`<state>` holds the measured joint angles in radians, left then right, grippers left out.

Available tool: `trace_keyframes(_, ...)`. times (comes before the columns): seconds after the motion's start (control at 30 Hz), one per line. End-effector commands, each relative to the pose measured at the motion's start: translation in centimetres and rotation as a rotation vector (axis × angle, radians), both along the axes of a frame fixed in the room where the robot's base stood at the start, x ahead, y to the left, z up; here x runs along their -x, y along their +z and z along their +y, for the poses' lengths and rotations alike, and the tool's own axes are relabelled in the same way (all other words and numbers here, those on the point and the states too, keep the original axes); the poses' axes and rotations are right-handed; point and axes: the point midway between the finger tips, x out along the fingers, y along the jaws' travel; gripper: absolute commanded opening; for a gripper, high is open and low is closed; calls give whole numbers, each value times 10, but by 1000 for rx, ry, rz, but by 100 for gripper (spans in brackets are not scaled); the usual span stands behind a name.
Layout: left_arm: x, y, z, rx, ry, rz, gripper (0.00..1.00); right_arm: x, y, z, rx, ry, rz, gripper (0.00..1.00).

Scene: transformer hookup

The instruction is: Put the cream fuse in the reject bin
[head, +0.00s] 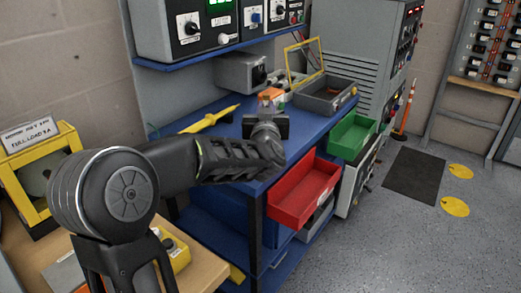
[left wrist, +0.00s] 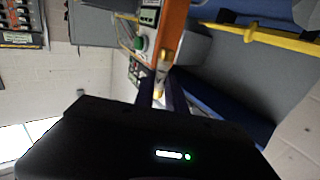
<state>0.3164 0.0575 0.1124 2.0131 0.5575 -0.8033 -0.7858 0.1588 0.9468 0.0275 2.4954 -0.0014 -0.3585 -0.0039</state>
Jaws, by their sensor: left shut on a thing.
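My left gripper (head: 267,104) is over the blue workbench, at the end of the black arm that crosses the head view. In the left wrist view its fingers (left wrist: 162,92) are shut on the cream fuse (left wrist: 163,68), a small pale cylinder with a yellowish metal end. I cannot make out the fuse clearly in the head view. A red open bin (head: 300,205) hangs at the bench's front, to the right of and below the gripper. A green open bin (head: 350,140) is farther right. No label is readable on either bin. My right gripper is not in view.
A yellow tool (head: 210,119) lies on the blue bench (head: 222,131). A grey tray with a raised yellow-framed lid (head: 324,96) stands behind the gripper. Instrument boxes sit on the shelf above. The floor right of the bins is clear around a dark mat (head: 414,174).

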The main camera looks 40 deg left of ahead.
Motion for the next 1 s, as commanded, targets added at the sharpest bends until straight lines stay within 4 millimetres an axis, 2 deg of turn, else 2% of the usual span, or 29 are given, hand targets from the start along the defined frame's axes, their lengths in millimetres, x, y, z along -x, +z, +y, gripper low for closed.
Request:
trace_keyframes(0.37,1,-1,2,-1,3,1,0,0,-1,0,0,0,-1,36)
trace_keyframes(0.47,0,-12,2,0,4,2,0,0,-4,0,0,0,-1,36)
trace_keyframes(0.73,0,-58,2,0,3,2,0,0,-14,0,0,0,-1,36)
trace_keyframes(1.0,1,-61,2,-1,3,0,0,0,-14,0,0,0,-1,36)
